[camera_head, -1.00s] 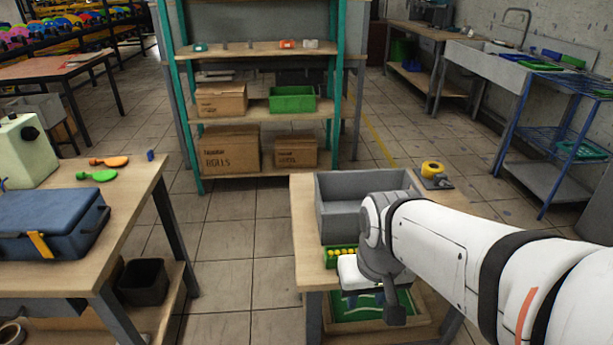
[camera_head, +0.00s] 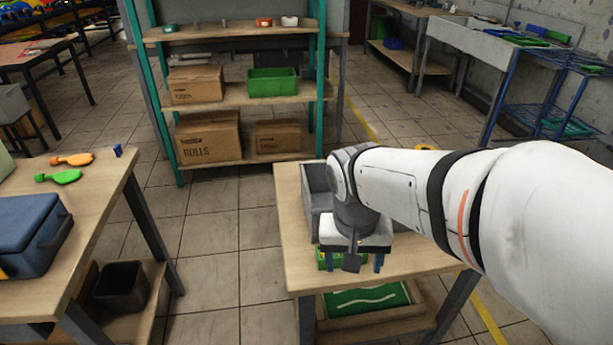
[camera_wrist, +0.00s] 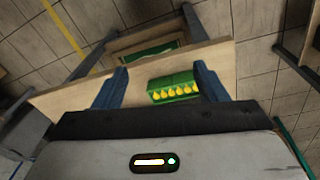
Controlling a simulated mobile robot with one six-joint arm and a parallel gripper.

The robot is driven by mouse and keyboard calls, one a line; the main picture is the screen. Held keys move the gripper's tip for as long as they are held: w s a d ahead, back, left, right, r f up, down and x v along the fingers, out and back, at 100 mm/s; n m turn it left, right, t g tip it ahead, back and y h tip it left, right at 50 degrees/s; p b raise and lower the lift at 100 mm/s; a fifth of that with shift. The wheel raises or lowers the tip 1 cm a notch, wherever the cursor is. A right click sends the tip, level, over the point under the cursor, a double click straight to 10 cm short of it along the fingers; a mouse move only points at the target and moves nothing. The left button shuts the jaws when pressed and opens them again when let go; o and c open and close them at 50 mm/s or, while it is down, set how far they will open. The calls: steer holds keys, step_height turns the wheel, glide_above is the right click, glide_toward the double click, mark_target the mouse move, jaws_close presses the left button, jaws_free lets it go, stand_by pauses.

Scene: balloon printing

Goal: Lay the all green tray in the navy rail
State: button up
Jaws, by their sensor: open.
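A small green tray (camera_head: 328,258) with a row of yellow pieces sits near the front of the wooden table, partly hidden by my gripper. It also shows in the wrist view (camera_wrist: 172,86), between my fingers in the picture. My gripper (camera_head: 351,264) points down over it, open and empty; its two blue fingers (camera_wrist: 161,72) are spread apart. I cannot tell the height between them. No other tray that is clearly the all green one stands out, and I cannot pick out a navy rail.
A grey bin (camera_head: 316,193) stands behind the tray, mostly hidden by my arm. A green board (camera_head: 365,300) lies in a wooden frame on the lower shelf. A green bin (camera_head: 272,83) is on the shelving. Left is a workbench with a blue case (camera_head: 30,235).

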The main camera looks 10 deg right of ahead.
steer(key=w+a+f+m+g+h+b, duration=0.1)
steer(key=w+a+f+m+h+b, duration=0.2)
steer(key=w+f+m+h+b, duration=0.25)
steer(key=m+h+b, duration=0.2)
steer(key=m+b, duration=0.1)
steer(key=m, duration=0.6)
glide_toward(318, 254)
steer(key=x, duration=0.3)
steer(key=shift+s+d+n, duration=0.1)
steer(key=shift+s+n, duration=0.15)
steer(key=shift+s, duration=0.1)
steer(key=shift+w+a, duration=0.2)
steer(key=shift+a, duration=0.05)
steer(key=shift+f+m+h, duration=0.1)
steer(key=shift+m+h, duration=0.15)
steer(key=shift+m, duration=0.25)
steer(key=shift+b+x, duration=0.55)
steer(key=shift+x, duration=0.35)
steer(key=b+x, duration=0.2)
steer(key=x, duration=0.3)
steer(key=shift+w+d+f, duration=0.1)
steer(key=shift+w+d, duration=0.05)
steer(key=shift+d, duration=0.25)
steer(key=shift+c, duration=0.4)
steer(key=c, duration=1.1)
